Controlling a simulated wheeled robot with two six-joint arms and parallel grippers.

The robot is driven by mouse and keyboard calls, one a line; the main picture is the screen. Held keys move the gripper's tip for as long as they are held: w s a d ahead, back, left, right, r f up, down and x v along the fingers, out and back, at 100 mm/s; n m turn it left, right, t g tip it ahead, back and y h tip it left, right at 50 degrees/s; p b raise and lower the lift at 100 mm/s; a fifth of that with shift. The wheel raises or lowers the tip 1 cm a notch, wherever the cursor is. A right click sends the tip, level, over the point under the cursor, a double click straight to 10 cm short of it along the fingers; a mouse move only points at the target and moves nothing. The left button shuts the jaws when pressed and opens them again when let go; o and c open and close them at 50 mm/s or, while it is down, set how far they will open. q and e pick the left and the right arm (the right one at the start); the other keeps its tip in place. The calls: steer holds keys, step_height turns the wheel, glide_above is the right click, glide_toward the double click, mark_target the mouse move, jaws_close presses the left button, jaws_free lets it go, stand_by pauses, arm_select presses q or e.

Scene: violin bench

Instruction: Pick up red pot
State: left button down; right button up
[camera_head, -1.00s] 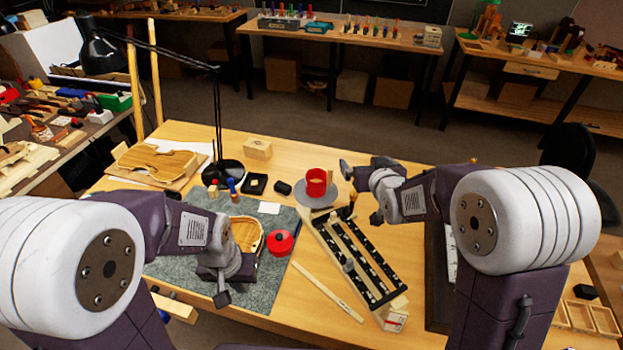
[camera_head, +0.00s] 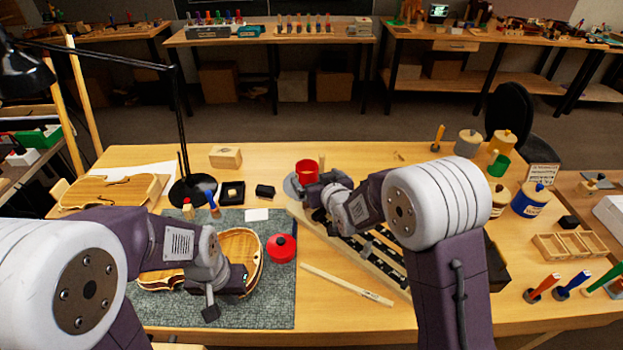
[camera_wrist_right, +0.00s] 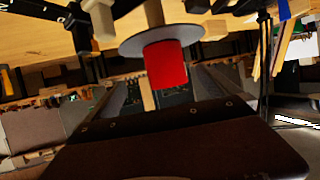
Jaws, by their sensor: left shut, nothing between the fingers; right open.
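An open red cylinder (camera_head: 306,171) stands upright on a grey disc (camera_head: 290,187) at the table's middle. In the right wrist view the red cylinder (camera_wrist_right: 166,64) and the disc (camera_wrist_right: 160,38) appear upside down. A second red round thing (camera_head: 281,247), with a dark knob on top, sits at the green-grey mat's right edge. My right gripper (camera_head: 312,197) is open and empty, close in front of the red cylinder; I cannot tell whether it touches. My left gripper (camera_head: 212,308) is shut and empty over the mat, in front of the violin body.
A violin body (camera_head: 243,250) lies on the mat (camera_head: 270,312). A long rail frame (camera_head: 375,270) lies under my right arm, with a wooden strip (camera_head: 345,284) beside it. Several pots, including a blue one (camera_head: 530,200), stand at the right. A wooden block (camera_head: 225,157) is at the back.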

mark_target(307, 170)
steer(key=shift+w+a, duration=0.25)
steer(key=shift+a, duration=0.05)
steer(key=x, duration=0.2)
steer(key=shift+w+a+f+p, duration=0.1)
steer(key=shift+w+f+p, duration=0.1)
steer(key=shift+p, duration=0.1)
steer(key=shift+w+f, duration=0.15)
steer(key=shift+w, duration=0.3)
steer(key=shift+w+f, duration=0.15)
steer(key=shift+w, duration=0.2)
steer(key=p+x, duration=0.1)
steer(key=x, duration=0.3)
steer(key=shift+w+a+f, duration=0.15)
steer(key=shift+f, duration=0.1)
steer(key=shift+r, duration=0.1)
steer(key=c, duration=1.4)
steer(key=shift+c, duration=0.2)
